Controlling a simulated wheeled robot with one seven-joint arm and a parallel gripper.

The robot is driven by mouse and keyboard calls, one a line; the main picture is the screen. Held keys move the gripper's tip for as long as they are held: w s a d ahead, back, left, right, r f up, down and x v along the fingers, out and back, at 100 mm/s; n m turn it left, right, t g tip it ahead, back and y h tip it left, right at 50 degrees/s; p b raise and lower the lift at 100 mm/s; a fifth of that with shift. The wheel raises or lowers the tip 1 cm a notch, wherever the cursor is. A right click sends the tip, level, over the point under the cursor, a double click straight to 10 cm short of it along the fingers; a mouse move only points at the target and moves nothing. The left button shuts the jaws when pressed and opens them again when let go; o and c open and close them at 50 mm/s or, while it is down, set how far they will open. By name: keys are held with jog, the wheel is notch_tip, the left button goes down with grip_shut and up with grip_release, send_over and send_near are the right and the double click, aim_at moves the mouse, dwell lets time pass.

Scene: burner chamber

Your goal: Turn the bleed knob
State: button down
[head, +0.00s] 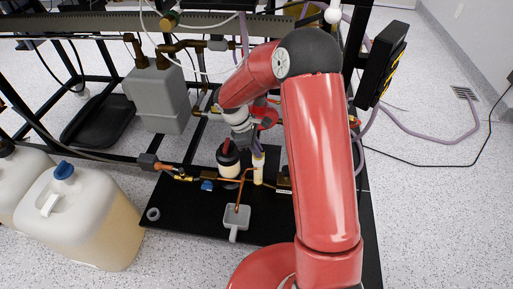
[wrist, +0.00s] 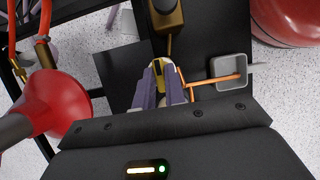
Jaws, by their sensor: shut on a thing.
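In the wrist view my gripper (wrist: 163,82) has its two purple-grey fingers close together, shut on a small part that they mostly cover. A bit of yellow brass and a pale edge show at the fingertips. The part is where the bleed knob would be, but its shape and turn angle are hidden. In the head view my arm reaches down to the brass fittings, and the fingertips are too small to make out. A thin copper tube (wrist: 205,82) runs from close beside the fingers to a grey square cup (wrist: 229,84).
A brass block (wrist: 166,18) lies just beyond the fingertips. A red cone-shaped part (wrist: 62,100) is at left. In the head view, a cream cylinder (head: 258,170) stands on the black base plate (head: 185,222); white jugs (head: 82,215) stand at left.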

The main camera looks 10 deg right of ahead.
jog(key=m+g+p, duration=0.1)
jog(key=m, duration=0.2)
jog(key=shift+w+r+m+y, duration=0.1)
jog(key=shift+m+y, duration=0.3)
jog(key=m+y+p, duration=0.1)
jog(key=m, duration=0.1)
jog(key=m+g+p, duration=0.1)
jog(key=m, duration=0.2)
jog(key=shift+w+d+y, duration=0.1)
jog(key=shift+d+y, duration=0.05)
jog(key=shift+y, duration=0.25)
jog(key=m+y, duration=0.1)
jog(key=m, duration=0.4)
jog(key=shift+d+g+y+p, duration=0.1)
jog(key=shift+g+y+p, duration=0.2)
jog(key=shift+y+p, duration=0.1)
jog(key=shift+d+m+y, duration=0.1)
jog(key=shift+m+y, duration=0.6)
jog(key=shift+m, duration=1.3)
jog(key=c, duration=1.5)
grip_release()
jog(key=shift+o, duration=0.2)
